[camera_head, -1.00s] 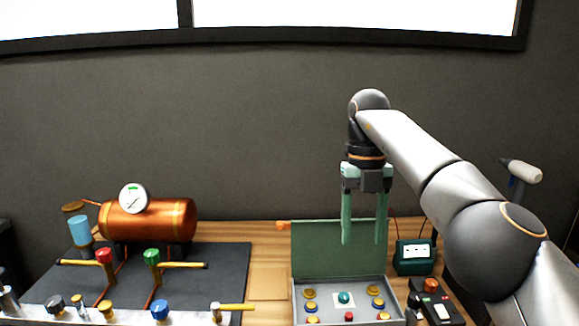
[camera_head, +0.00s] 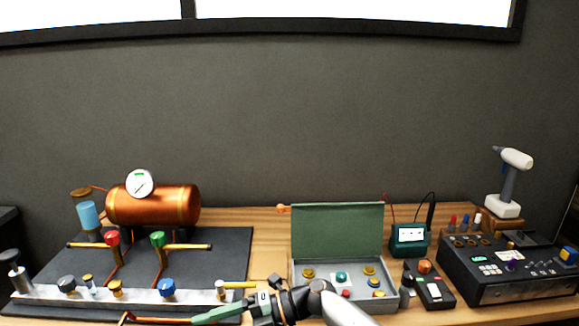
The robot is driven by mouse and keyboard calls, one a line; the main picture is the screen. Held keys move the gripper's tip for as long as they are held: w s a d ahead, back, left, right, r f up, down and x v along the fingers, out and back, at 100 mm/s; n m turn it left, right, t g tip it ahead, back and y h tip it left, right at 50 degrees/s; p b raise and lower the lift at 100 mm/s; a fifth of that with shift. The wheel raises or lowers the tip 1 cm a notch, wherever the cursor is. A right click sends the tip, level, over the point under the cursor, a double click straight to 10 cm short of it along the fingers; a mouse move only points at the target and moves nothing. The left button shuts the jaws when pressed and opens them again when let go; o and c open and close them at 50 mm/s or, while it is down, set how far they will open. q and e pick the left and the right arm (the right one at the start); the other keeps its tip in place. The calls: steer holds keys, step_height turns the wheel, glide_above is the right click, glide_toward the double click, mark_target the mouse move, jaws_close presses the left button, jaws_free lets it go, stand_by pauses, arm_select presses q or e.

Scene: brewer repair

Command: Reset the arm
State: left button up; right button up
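One arm of mine comes in from the bottom, right of the middle, and its gripper (camera_head: 165,319) points left along the front of the bench. Whether the fingers are open or shut is not clear. This is the arm that reached in from the right before, so I take it as my right. My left gripper is out of view.
A copper boiler (camera_head: 152,205) with a gauge stands on the dark mat (camera_head: 215,262). An open grey box (camera_head: 298,287) with coloured knobs sits mid-bench. A green meter (camera_head: 409,238), a black control panel (camera_head: 513,272) and a white drill-like tool (camera_head: 508,182) stand at right.

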steer(key=s+d+f+m+t+h, duration=0.1)
steer(key=d+f+m+t+h, duration=0.2)
steer(key=d+f+m+t, duration=0.75)
steer(key=s+d+f+m+t+h, duration=0.1)
steer(key=d+m+t+h, duration=0.4)
steer(key=m, duration=1)
steer(key=s+d+f+m+g+h, duration=0.1)
steer(key=s+d+f+m+h, duration=0.1)
steer(key=s+d+f+m, duration=0.2)
steer(key=s+d+f+m+g+h, duration=0.2)
steer(key=s+d+f+m, duration=0.3)
steer(key=s+d+f, duration=0.4)
steer(key=s+d, duration=0.2)
steer(key=s, duration=0.3)
steer(key=shift+s+d+f+h, duration=0.35)
steer(key=shift+h, duration=0.05)
steer(key=shift+o, duration=0.2)
steer(key=shift+w, duration=0.2)
